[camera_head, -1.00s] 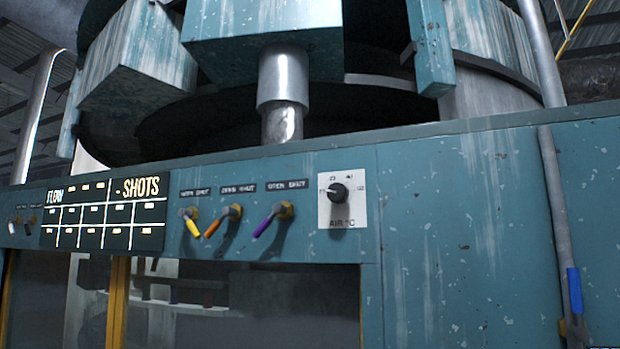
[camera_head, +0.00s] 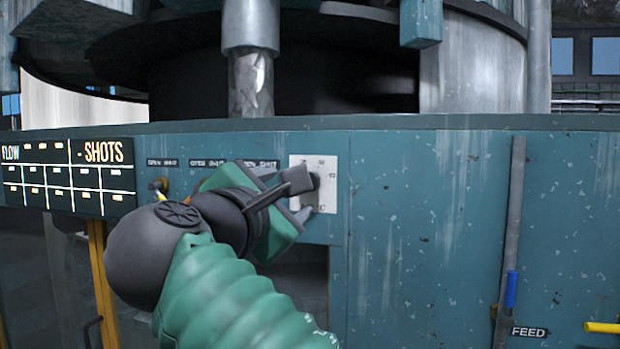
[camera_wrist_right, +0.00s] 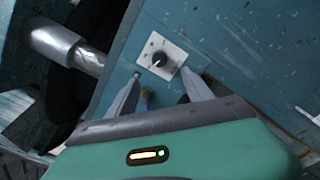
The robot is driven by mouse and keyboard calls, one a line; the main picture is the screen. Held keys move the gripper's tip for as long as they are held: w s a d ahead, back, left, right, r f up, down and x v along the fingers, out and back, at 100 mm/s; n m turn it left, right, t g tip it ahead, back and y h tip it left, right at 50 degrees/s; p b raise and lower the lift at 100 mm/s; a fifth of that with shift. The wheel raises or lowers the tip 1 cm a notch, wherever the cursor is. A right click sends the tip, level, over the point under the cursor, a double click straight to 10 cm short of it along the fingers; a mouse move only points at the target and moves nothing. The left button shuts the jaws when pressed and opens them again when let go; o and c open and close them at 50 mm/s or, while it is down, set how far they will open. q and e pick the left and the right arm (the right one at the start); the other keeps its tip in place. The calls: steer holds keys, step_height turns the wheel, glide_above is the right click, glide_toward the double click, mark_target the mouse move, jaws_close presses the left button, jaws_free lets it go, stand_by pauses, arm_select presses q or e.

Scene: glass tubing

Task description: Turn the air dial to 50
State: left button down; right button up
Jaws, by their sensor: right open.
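The air dial (camera_head: 316,181) is a black knob on a white square plate (camera_head: 327,198) on the blue-green panel. My right gripper (camera_head: 304,197) is in front of the plate and hides part of the knob and the lettering. In the right wrist view the whole dial (camera_wrist_right: 160,59) shows on its tilted plate (camera_wrist_right: 176,53). There my right gripper (camera_wrist_right: 160,77) is open, one finger on each side of the dial's line, with nothing between the fingertips. I cannot tell whether a finger touches the plate. The dial's reading is too small to tell. My left gripper is not in view.
Labelled valve levers are left of the dial, partly hidden by my arm; a yellow one (camera_head: 160,194) shows. The FLOW/SHOTS board (camera_head: 68,178) is further left. A pipe with a blue handle (camera_head: 511,289) stands at right. The panel between is clear.

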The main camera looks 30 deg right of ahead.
steer(key=p+x, duration=0.6)
steer(key=x, duration=1)
steer(key=shift+w+f, duration=0.15)
steer(key=shift+f, duration=0.05)
steer(key=shift+a, duration=0.25)
steer(key=shift+c, duration=0.2)
steer(key=shift+a+r, duration=0.1)
steer(key=shift+a, duration=0.15)
steer(key=c, duration=0.5)
steer(key=shift+d, duration=0.15)
jaws_close()
